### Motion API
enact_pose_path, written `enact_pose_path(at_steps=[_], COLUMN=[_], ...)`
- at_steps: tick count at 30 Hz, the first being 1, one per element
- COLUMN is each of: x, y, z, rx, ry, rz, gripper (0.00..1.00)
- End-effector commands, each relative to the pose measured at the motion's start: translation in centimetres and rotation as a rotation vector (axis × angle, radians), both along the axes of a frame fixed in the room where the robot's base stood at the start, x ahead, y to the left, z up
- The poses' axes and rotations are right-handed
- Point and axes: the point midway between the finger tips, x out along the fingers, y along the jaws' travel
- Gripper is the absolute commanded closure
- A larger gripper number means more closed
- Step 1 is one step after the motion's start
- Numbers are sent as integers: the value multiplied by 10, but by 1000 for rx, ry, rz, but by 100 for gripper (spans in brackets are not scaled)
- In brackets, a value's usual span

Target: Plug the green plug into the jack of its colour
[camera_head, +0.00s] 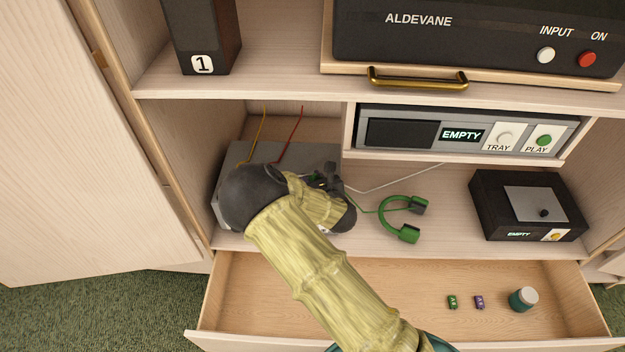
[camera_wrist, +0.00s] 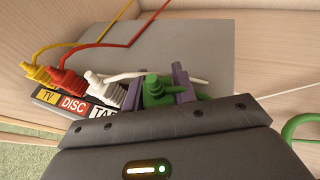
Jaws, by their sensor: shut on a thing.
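My gripper (camera_wrist: 157,88) is shut on the green plug (camera_wrist: 158,92), with one dark finger on each side of it. In the head view my gripper (camera_head: 326,180) is at the front right of a grey box (camera_head: 290,152), mostly hidden by my arm. The box's labelled front (camera_wrist: 75,102) reads TV, DISC and a partly covered third label. A yellow plug (camera_wrist: 38,74), a red plug (camera_wrist: 67,80) and a white plug (camera_wrist: 100,82) sit in a row above these labels. The green jack is hidden; I cannot tell whether the plug touches it.
Green headphones (camera_head: 408,207) lie on the shelf right of my gripper. A black box (camera_head: 528,205) stands further right. The open drawer (camera_head: 400,290) below holds two small dice-like pieces (camera_head: 465,302) and a jar (camera_head: 523,299). A disc player (camera_head: 470,135) is above.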

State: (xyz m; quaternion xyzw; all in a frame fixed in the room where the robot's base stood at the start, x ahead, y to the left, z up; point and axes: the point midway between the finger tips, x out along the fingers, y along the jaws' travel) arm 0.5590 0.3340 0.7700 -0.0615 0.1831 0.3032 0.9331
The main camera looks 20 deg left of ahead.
Motion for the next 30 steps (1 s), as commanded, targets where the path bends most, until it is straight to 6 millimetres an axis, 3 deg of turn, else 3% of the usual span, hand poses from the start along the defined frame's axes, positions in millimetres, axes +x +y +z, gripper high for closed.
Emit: enact_pose_path(at_steps=[13,14,17,30], x=[0,0,0,-3], y=[0,0,0,-3], z=[-11,-11,-10,-6], rx=[0,1,1,0], ry=[-1,-1,-1,-1], rz=[0,0,0,-1], gripper=[96,69,51,51])
